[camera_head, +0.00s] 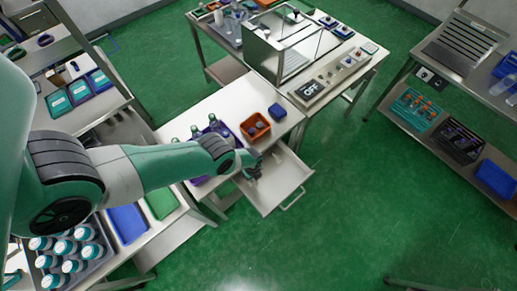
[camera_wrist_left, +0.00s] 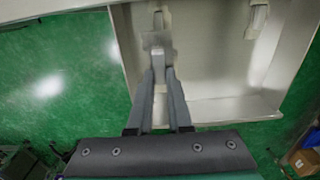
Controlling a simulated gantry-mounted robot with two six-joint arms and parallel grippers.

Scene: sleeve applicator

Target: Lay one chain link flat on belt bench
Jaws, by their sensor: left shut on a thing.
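My left gripper (camera_head: 255,172) is over the open drawer (camera_head: 275,192) of the middle bench. In the left wrist view its fingers (camera_wrist_left: 160,78) are closed on a small pale grey piece, which looks like a chain link (camera_wrist_left: 157,42); the fingers partly hide it. A second similar pale piece (camera_wrist_left: 257,18) lies in the drawer, apart from the gripper. In the head view the held piece is too small to make out. The middle bench (camera_head: 230,102) has a pale top; I cannot tell which bench is the belt bench. My right gripper is not in view.
An orange bin (camera_head: 256,127), a blue box (camera_head: 277,111) and a purple crate with bottles (camera_head: 212,133) stand on the middle bench. Green floor is free to the right of the drawer.

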